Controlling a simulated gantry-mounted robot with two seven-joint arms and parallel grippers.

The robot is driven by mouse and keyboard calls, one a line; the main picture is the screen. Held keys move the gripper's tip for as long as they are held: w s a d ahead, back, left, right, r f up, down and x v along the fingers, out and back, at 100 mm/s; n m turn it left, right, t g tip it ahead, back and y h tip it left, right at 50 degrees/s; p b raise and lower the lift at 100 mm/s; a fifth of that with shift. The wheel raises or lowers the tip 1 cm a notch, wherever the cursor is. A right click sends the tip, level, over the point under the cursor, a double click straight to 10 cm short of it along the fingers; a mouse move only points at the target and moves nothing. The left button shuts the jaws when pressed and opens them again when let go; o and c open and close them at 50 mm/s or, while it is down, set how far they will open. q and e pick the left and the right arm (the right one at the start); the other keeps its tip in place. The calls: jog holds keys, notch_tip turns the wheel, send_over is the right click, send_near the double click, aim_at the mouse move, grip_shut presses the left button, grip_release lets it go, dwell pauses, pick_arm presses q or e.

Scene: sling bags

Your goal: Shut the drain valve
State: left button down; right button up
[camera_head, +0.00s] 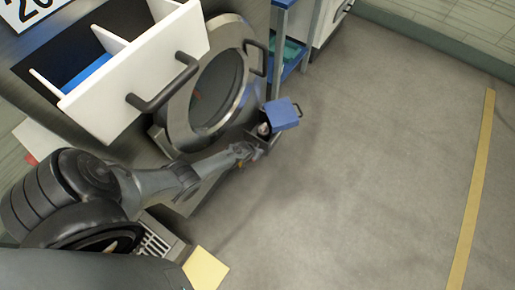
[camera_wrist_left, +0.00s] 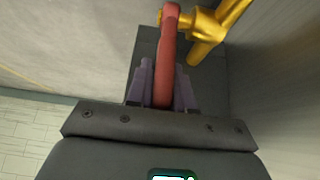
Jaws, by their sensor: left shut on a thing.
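The drain valve is a brass fitting (camera_wrist_left: 212,28) in the left wrist view. Its red lever (camera_wrist_left: 168,45) runs down from the brass body between the fingers of my left gripper (camera_wrist_left: 162,82). The fingers are shut on the lever. In the head view my left gripper (camera_head: 247,153) is at the small compartment with the open blue flap (camera_head: 282,114), low on the washing machine. The valve is too small and hidden there to make out. My right gripper is not in view.
The machine's round door (camera_head: 228,85) is just above the compartment. A white drawer (camera_head: 135,75) sticks out above my left arm. A blue-framed rack (camera_head: 290,60) stands beside the machine. The grey floor (camera_head: 370,150) to the right is clear.

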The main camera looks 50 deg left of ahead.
pick_arm(q)
jog(key=c, duration=1.1)
grip_release()
jog(key=p+v, duration=0.9)
jog(key=v, duration=0.2)
jog(key=shift+d, duration=0.1)
jog(key=shift+w+f, duration=0.1)
